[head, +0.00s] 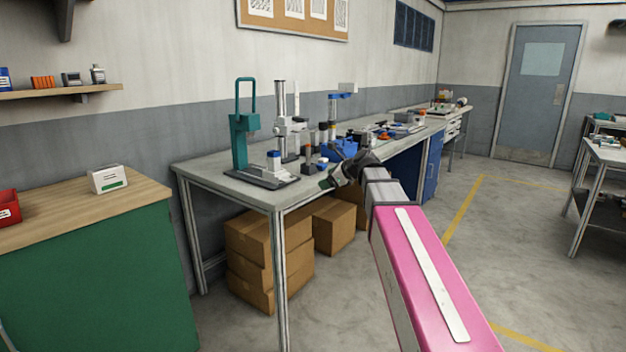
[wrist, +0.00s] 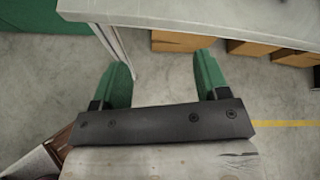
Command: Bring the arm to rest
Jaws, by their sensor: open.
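My arm, with a pink link, reaches forward from the lower right in the head view. My gripper (head: 328,182) is at its far end, by the front edge of the grey workbench (head: 225,178). In the wrist view my gripper (wrist: 162,82) shows two green fingers spread wide apart, with only bare concrete floor between them. It is open and holds nothing. The workbench edge (wrist: 200,22) lies beyond the fingertips in the wrist view.
A teal press (head: 241,140) and several small tools stand on the workbench. Cardboard boxes (head: 262,245) sit under it. A green cabinet (head: 100,285) with a wooden top stands at the left.

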